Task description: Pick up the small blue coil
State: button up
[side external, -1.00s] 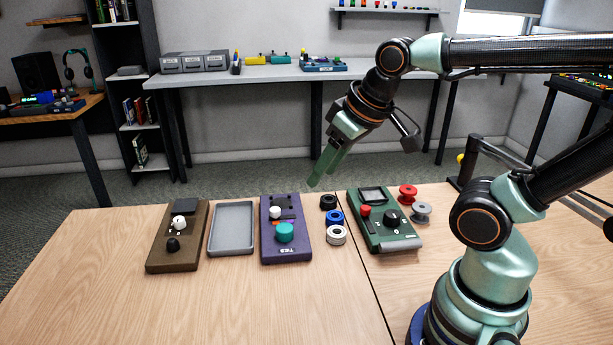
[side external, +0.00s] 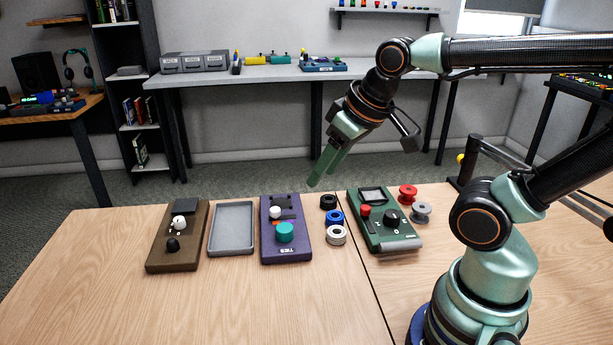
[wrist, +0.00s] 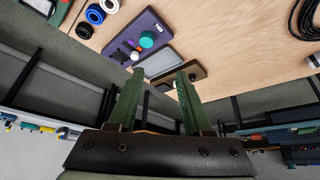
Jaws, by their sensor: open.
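The small blue coil (side external: 335,217) lies on the wooden table between a black coil (side external: 328,202) and a white coil (side external: 336,235), right of the purple box. In the wrist view the blue coil (wrist: 95,14) is at the upper left, with the white coil (wrist: 110,5) and black coil (wrist: 84,30) beside it. My gripper (side external: 320,180) is open and empty, raised above the far side of the table, clear of the coils. Its two green fingers also show apart in the wrist view (wrist: 160,82).
The purple box (side external: 296,251) with knobs, a grey tray (side external: 211,232) and a brown box (side external: 153,259) stand to the left. A green device (side external: 376,232), a red spool (side external: 408,192) and a grey spool (side external: 421,211) are right. The table's front is clear.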

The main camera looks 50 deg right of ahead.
jog(key=o, duration=0.7)
jog(key=m+g, duration=0.6)
jog(key=m, duration=1.2)
send_over(337, 214)
notch_tip(337, 214, down, 13)
notch_tip(337, 214, down, 12)
jog(key=shift+w+r, duration=0.1)
jog(key=shift+r, duration=0.05)
